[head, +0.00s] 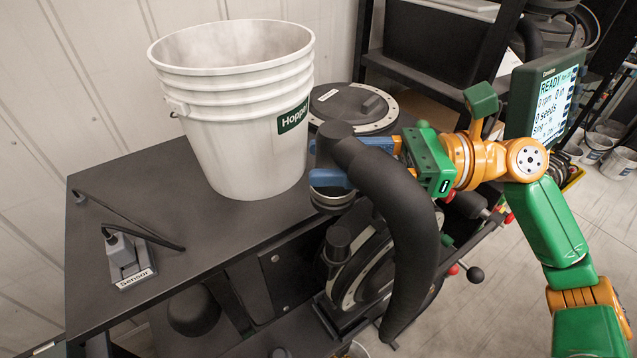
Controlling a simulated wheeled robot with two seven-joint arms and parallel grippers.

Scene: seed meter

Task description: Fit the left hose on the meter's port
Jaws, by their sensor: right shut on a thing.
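The thick black hose (405,215) arches up from below and bends over at its top. My right gripper (342,162) reaches in from the right, and its blue fingers are shut on the hose near its upper end. The meter (365,265), a round dark housing with a pale rim, sits below, partly behind the hose. A short metallic ring (331,198) shows just under the fingers. The hose and fingers cover part of it, and I cannot tell whether the hose touches it. The meter's port is not clearly visible. My left gripper is not in view.
A white Hopper bucket (240,110) stands on the dark bench (190,235), left of the hose. A round lid (352,107) lies behind. A Sensor plug in its holder (126,258) is at the left. A display (545,100) stands at the right. The bench front-left is mostly bare.

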